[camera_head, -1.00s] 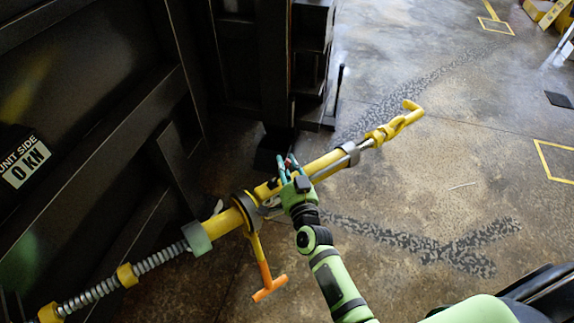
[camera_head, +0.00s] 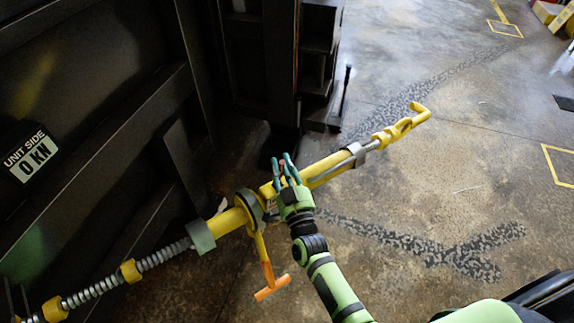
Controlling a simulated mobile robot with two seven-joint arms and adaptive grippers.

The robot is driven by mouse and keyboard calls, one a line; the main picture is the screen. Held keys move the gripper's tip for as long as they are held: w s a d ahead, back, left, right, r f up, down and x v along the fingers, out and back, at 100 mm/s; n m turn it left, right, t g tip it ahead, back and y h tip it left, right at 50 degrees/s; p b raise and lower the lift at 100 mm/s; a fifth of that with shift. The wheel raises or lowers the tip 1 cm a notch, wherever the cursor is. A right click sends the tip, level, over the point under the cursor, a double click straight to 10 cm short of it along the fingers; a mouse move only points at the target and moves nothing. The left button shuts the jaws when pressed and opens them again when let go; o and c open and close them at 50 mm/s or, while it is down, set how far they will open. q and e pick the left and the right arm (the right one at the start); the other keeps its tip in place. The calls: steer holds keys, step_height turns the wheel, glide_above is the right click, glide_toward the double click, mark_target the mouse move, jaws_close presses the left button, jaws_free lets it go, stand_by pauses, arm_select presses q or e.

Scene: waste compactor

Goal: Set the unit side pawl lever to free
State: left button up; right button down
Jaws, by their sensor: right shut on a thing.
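A yellow turnbuckle bar (camera_head: 228,221) runs diagonally from lower left to upper right beside the dark machine wall. Around it sits a dark ratchet housing (camera_head: 251,206), with a yellow handle ending in an orange T-grip (camera_head: 271,285) hanging down. My right gripper (camera_head: 285,166) is at the bar, just up and right of the housing. Its teal fingers are closed on a small part there, apparently the unit side pawl lever, which the fingers and hand largely hide. The lever's setting cannot be read. My left gripper is out of view.
A sign (camera_head: 31,158) reading "UNIT SIDE 0 KN" is on the dark wall at left. A grey spring-like threaded rod (camera_head: 165,258) continues the bar to lower left. A yellow hook (camera_head: 404,125) ends it at upper right. The concrete floor at right is mostly clear.

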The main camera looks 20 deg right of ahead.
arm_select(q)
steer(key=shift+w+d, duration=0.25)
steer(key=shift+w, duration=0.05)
arm_select(e)
steer(key=shift+s+a+n, duration=0.1)
steer(key=shift+a+n, duration=0.25)
steer(key=shift+n, duration=0.35)
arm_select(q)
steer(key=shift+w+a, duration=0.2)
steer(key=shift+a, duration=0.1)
arm_select(e)
steer(key=shift+r, duration=0.1)
steer(key=c, duration=1.1)
jaws_free()
steer(key=shift+o, duration=0.2)
steer(key=shift+s, duration=0.2)
steer(key=s+f, duration=0.2)
steer(key=s, duration=0.9)
steer(key=shift+s+f, duration=0.2)
steer(key=shift+f, duration=0.05)
steer(key=shift+d, duration=0.1)
